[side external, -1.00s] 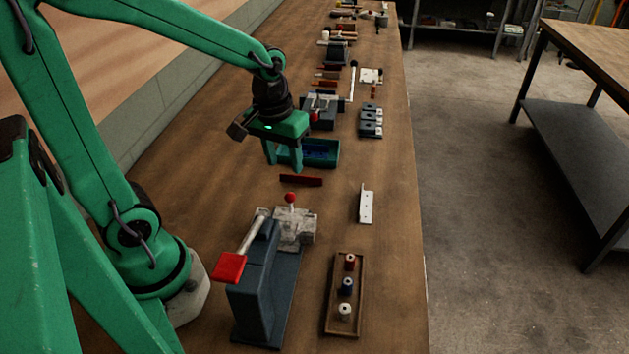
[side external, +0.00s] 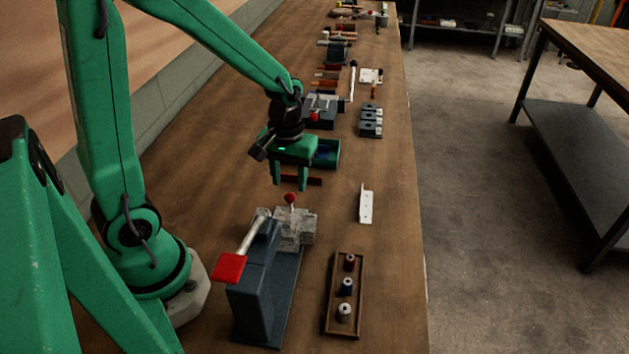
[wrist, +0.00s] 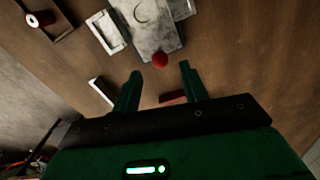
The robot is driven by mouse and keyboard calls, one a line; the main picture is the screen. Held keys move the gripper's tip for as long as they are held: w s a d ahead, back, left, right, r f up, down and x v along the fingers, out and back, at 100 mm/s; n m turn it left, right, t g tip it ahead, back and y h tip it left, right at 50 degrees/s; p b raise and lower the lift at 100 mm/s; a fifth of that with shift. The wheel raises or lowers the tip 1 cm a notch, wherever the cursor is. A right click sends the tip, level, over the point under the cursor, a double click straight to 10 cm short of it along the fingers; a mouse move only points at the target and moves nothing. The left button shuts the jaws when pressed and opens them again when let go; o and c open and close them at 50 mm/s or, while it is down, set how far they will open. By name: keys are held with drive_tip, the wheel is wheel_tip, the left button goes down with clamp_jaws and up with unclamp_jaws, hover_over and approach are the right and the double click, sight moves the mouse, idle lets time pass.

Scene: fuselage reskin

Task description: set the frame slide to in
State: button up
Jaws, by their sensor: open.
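A mottled grey metal block (side external: 297,230) with a red ball knob (side external: 290,198) sits on a dark blue-grey fixture (side external: 262,290). I take the knobbed part as the frame slide, but its in and out positions are not marked in view. A pale lever with a red square pad (side external: 229,267) rises over the fixture. My gripper (side external: 290,186) points down just above and behind the knob, open and empty. In the wrist view the red knob (wrist: 160,60) shows just beyond the gap between my open fingertips (wrist: 158,80), apart from them.
A dark red bar (side external: 314,181) lies behind the gripper, near a teal bin (side external: 327,154). A white bracket (side external: 366,205) and a wooden tray (side external: 332,322) with several spools lie to the right. Bare wood separates these from the fixture.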

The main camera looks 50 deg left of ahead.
sight(290, 193)
drive_tip(key=shift+f, duration=2.9)
clamp_jaws()
